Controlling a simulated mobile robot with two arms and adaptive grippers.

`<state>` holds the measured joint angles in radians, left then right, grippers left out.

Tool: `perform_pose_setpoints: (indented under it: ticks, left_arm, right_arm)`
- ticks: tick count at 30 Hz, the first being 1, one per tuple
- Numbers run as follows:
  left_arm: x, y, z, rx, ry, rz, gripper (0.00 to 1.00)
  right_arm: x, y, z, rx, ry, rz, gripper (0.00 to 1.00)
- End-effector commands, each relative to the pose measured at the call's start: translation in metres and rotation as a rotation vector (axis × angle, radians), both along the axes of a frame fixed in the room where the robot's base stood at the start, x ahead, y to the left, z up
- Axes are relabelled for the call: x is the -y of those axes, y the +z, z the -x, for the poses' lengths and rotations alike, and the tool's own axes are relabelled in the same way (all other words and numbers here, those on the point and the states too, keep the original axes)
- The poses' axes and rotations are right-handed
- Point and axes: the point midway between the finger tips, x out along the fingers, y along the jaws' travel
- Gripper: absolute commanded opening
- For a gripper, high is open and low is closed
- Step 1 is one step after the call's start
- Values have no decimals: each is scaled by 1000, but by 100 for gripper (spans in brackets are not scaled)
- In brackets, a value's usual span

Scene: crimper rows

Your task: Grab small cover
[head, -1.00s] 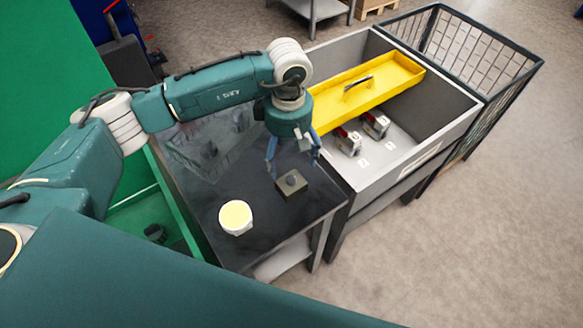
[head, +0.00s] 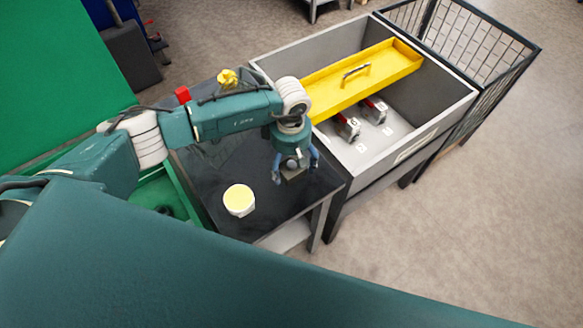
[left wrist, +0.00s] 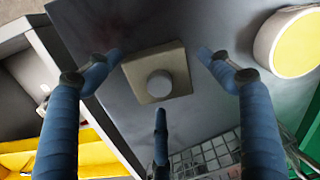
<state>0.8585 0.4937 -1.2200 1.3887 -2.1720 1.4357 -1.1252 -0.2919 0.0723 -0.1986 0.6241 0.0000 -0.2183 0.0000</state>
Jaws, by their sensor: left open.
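The small cover, a square dark tan block with a round knob on top, sits on the black table; its edge shows in the head view (head: 293,177), mostly hidden by my gripper. It shows whole in the left wrist view (left wrist: 158,84). My left gripper (head: 295,171) points down over it, open and empty. In the left wrist view its blue fingers (left wrist: 160,72) spread around the cover, two at the sides and one at the knob side, with visible gaps. I cannot tell whether the fingertips are level with it. My right gripper is not in view.
A white round tub with a yellow top (head: 239,200) stands on the black table (head: 265,225), left of the cover. A grey bin (head: 440,125) with a yellow tray (head: 380,75) and red-grey parts adjoins on the right. A red block (head: 183,95) and a yellow object (head: 227,78) show behind my arm.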

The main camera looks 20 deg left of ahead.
Motion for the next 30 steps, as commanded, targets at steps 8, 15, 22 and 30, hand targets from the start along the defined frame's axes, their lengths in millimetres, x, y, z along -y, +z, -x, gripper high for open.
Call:
perform_pose_setpoints:
  ticks: [8,15,22,30]
  left_arm:
    - [0,0,0,-1,0,0,32]
    - [0,1,-1,1,0,0,27]
    - [0,13,-2,3,0,1,27]
    - [0,73,-4,11,-2,2,27]
  right_arm:
    - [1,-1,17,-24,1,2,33]
    - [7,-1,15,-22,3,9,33]
    - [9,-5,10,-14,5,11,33]
    - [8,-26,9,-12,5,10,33]
